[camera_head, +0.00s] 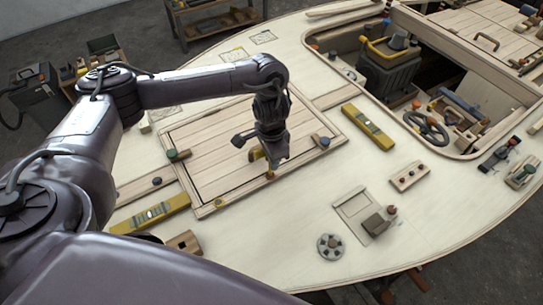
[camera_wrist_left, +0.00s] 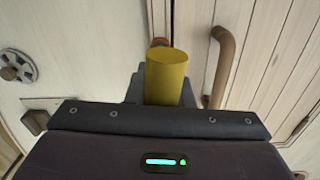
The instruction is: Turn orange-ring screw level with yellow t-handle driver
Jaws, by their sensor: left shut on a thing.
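My left gripper (camera_head: 276,164) points down over the near right part of the plank hatch panel (camera_head: 215,140). In the left wrist view it is shut on the yellow t-handle driver (camera_wrist_left: 167,77), whose yellow cylindrical end stands up between the dark fingers. The driver's shaft and tip are hidden below the gripper. A small orange-brown piece (camera_head: 270,176) shows just under the gripper at the panel's near edge. A reddish-brown piece (camera_wrist_left: 160,42) also shows behind the yellow handle in the wrist view. I cannot tell whether either is the orange-ring screw. My right gripper is not seen.
A curved brown handle (camera_wrist_left: 222,65) rises from the panel beside the driver. Yellow levels (camera_head: 368,127) (camera_head: 150,214) lie on the pale deck. A grey round wheel (camera_head: 330,246) and a block with knobs (camera_head: 409,176) are nearer. An open well (camera_head: 440,85) lies at the right.

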